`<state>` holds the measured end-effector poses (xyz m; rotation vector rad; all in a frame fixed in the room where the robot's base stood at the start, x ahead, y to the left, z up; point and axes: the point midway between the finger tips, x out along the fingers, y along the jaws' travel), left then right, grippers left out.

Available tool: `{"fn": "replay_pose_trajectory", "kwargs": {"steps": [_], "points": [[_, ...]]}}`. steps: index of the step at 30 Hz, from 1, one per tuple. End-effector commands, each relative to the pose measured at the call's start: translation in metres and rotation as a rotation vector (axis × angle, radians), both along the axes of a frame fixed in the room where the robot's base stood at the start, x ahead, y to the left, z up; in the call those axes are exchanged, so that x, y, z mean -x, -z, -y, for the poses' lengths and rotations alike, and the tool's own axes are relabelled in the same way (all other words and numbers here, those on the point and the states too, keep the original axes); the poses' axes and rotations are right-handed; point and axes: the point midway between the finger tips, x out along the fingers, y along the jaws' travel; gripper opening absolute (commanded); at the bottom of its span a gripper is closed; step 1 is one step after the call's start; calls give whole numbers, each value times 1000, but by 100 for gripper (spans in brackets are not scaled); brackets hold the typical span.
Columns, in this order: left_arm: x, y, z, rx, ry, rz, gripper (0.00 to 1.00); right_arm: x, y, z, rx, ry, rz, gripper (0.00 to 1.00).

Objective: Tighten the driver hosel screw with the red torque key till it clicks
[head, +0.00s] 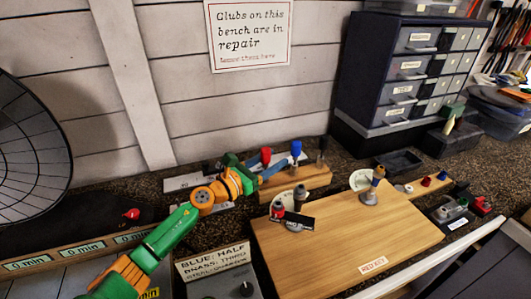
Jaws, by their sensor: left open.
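A red-handled tool (265,155), which looks like the torque key, stands upright at the wooden rack (300,181). A blue-handled tool (296,149) and a dark-handled one (321,150) stand to its right. My left gripper (257,169) is open at the rack's left end, close to the red handle; I cannot tell whether it touches. It hides the lower part of the red tool. On the wooden board (340,245) are two small upright pieces, one red and grey (279,209), one with a purple-grey top (378,172). I cannot make out the hosel screw. My right gripper is out of view.
A drawer cabinet (400,65) stands at the back right. A dark open tray (399,162) and small parts lie right of the rack.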

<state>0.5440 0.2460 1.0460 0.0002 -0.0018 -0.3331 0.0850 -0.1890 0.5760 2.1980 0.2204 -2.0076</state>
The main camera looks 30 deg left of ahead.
Motion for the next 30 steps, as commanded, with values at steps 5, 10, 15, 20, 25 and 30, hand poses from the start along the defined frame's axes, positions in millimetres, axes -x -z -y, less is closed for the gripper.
{"fn": "replay_pose_trajectory", "kwargs": {"steps": [5, 10, 15, 20, 25, 30], "points": [[-9, 2, 4, -1, 3, -2, 55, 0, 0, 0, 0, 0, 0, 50], [-9, 2, 4, -1, 3, -2, 41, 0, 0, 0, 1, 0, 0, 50], [-9, 2, 4, 0, 2, -1, 0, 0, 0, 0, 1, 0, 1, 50], [-9, 1, 4, 0, 2, -1, 0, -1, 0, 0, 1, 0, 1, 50], [-9, -1, 4, -1, 2, -1, 0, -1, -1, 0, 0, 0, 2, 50], [-9, -29, 3, -7, 2, 2, 0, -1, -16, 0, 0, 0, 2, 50]]}}
